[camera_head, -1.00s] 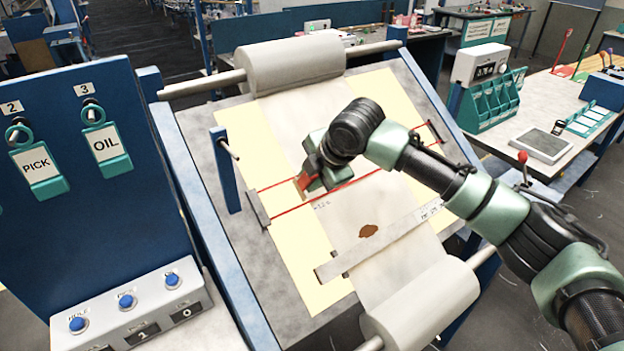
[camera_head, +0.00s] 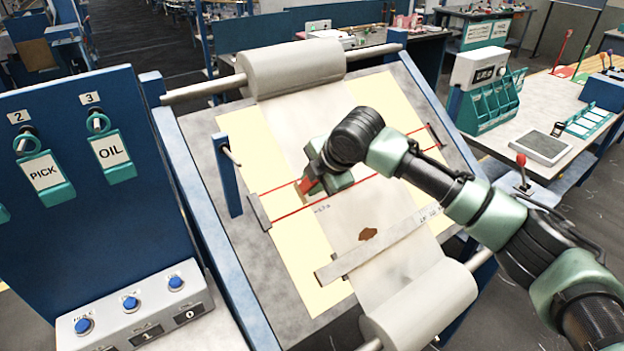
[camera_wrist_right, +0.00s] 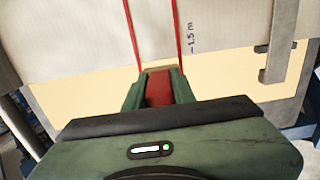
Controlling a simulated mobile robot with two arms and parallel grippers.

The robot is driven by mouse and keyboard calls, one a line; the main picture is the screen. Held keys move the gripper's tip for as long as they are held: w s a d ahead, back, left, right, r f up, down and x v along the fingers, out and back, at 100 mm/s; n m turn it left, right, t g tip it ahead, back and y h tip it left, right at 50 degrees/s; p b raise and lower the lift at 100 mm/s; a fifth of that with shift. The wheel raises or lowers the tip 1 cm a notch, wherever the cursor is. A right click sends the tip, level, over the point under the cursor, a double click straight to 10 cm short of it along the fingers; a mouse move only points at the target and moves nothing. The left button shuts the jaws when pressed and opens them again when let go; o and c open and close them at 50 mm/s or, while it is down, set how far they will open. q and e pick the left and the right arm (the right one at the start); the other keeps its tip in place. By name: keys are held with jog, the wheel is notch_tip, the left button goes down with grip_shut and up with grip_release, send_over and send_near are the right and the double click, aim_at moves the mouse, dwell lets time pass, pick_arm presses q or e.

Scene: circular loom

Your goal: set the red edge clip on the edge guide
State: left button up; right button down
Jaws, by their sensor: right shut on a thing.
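The red edge clip (camera_wrist_right: 158,88) is between the green fingers of my right gripper (camera_wrist_right: 158,92) in the right wrist view. In the head view the clip (camera_head: 306,186) shows as a small red piece at the tip of my right gripper (camera_head: 312,180), near the left edge of the pale cloth. Two thin red lines (camera_head: 350,187) cross the cloth between a grey bar (camera_head: 258,211) at left and a dark bar at right. I cannot tell for sure which part is the edge guide, or whether the clip touches it. My left gripper is out of view.
A grey ruler bar (camera_head: 384,243) crosses the cloth below the lines, near a brown stain (camera_head: 368,234). Cloth rolls lie at top (camera_head: 292,66) and bottom (camera_head: 420,305). A blue post (camera_head: 227,175) stands left; a blue panel with tags is further left.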

aim_at(308, 189)
jog(key=shift+w+f, duration=0.1)
jog(key=shift+f, duration=0.05)
dwell(0.5)
jog(key=shift+x, duration=0.75)
jog(key=shift+w+a+f, duration=0.15)
jog(key=shift+f, duration=0.15)
jog(key=shift+w+a+f+b, duration=0.1)
jog(key=shift+f+b, duration=0.1)
jog(key=shift+b, duration=0.15)
jog(key=shift+f, duration=0.25)
jog(key=shift+p, duration=0.5)
jog(key=shift+s, duration=0.2)
dwell(0.4)
